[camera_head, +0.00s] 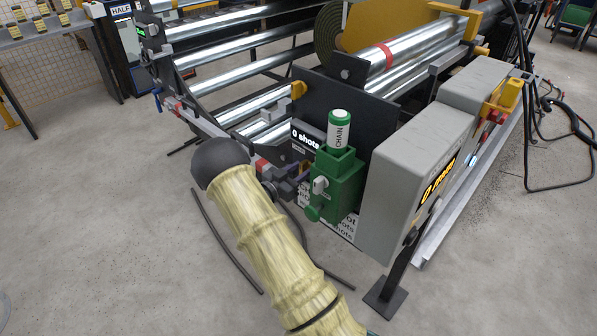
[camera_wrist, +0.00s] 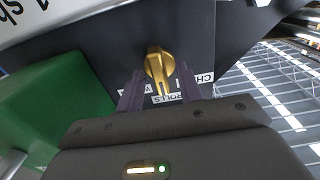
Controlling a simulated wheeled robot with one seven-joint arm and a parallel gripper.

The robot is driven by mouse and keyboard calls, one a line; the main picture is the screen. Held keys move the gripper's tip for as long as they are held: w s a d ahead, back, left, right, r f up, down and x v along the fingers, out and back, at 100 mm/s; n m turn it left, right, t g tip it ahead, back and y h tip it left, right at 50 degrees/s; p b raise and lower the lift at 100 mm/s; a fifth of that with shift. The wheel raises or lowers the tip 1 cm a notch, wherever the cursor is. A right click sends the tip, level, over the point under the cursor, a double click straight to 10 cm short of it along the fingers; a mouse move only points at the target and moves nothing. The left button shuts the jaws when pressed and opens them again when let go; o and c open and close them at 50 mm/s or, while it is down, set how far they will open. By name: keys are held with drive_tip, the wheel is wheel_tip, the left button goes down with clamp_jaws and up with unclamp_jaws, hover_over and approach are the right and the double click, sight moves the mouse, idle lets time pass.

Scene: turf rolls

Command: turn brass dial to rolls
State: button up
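The brass dial (camera_wrist: 158,65) sits on a dark panel (camera_wrist: 110,35) in the wrist view. Its narrow end points down in the picture, at or close to a white label reading "ROLLS" (camera_wrist: 172,98). A partly covered label starting "CH" (camera_wrist: 206,77) lies to its right. My gripper (camera_wrist: 160,91) is open, with one dark purple finger on each side of the dial's lower end. I cannot tell whether either finger touches it. In the head view my gripper (camera_head: 287,186) is small and partly hidden beside the machine; the dial cannot be made out there.
A green block (camera_head: 336,185) holding a "CHAIN" canister (camera_head: 340,130) stands close to my gripper's right; green also shows in the wrist view (camera_wrist: 60,110). A grey cabinet (camera_head: 415,165) stands farther right. Metal rollers (camera_head: 240,60) lie behind. The floor at left is open.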

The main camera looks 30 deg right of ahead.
drive_tip(key=p+v, duration=0.1)
drive_tip(key=v, duration=1.6)
drive_tip(key=shift+a, duration=0.2)
drive_tip(key=shift+r, duration=0.1)
wheel_tip(320, 180, up, 6)
drive_tip(key=w+a+n+t+y, duration=0.3)
drive_tip(key=n+y, duration=0.4)
drive_tip(key=y, duration=0.6)
drive_tip(key=s+d+r+n+g+y, duration=0.1)
drive_tip(key=s+r+n+g+y, duration=0.2)
drive_tip(key=s, duration=0.9)
drive_tip(key=s+d+n+g+y, duration=0.1)
drive_tip(key=s+n+g, duration=0.3)
drive_tip(key=s, duration=0.9)
wheel_tip(320, 180, up, 23)
drive_tip(key=p, duration=2.4)
drive_tip(key=shift+w+a, duration=0.3)
